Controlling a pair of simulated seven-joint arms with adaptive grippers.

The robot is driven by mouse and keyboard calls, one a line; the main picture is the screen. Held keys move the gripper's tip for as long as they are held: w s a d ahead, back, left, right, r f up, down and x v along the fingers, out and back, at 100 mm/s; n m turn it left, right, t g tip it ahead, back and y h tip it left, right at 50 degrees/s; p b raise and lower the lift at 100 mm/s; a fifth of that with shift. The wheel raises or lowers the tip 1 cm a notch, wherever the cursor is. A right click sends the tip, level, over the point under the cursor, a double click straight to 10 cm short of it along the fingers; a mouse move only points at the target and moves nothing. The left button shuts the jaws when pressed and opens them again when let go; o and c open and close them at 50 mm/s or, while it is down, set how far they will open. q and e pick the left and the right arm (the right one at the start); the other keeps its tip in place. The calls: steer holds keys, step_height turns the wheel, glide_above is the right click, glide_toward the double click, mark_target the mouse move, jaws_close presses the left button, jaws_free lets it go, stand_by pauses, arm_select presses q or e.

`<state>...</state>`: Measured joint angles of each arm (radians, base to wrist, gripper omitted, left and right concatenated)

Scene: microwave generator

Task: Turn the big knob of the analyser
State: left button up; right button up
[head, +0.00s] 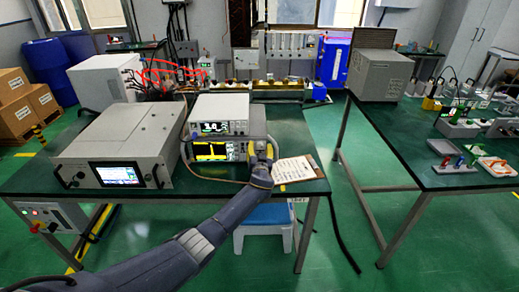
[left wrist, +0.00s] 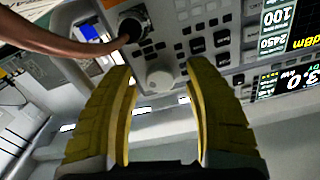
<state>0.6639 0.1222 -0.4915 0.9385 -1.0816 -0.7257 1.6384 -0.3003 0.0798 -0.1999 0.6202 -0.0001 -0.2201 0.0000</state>
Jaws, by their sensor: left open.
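The analyser (head: 208,152) is the lower bench instrument with a yellow trace on its screen, under a white instrument (head: 218,115). My left gripper (head: 262,153) is at the right end of its front and hides its knobs in the head view. In the left wrist view, the open yellow fingers (left wrist: 158,70) stand either side of a pale round knob (left wrist: 158,78) on the analyser's panel, with gaps visible on both sides. A dark round part with a bright rim (left wrist: 133,22) is beyond it, near a cable end. My right gripper is not in view.
A brown cable (left wrist: 60,44) crosses towards the panel close to the left finger. A clipboard with paper (head: 293,169) lies right of the gripper on the green table. A large grey unit with a screen (head: 118,148) stands at left.

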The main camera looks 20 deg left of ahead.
arm_select(q)
jaws_close()
stand_by(0.3)
stand_by(0.4)
steer(key=m, duration=0.5)
steer(key=shift+m, duration=0.4)
steer(key=m, duration=0.5)
steer(key=shift+a+m, duration=0.1)
steer(key=shift+m, duration=0.3)
jaws_free()
steer(key=shift+s, duration=0.1)
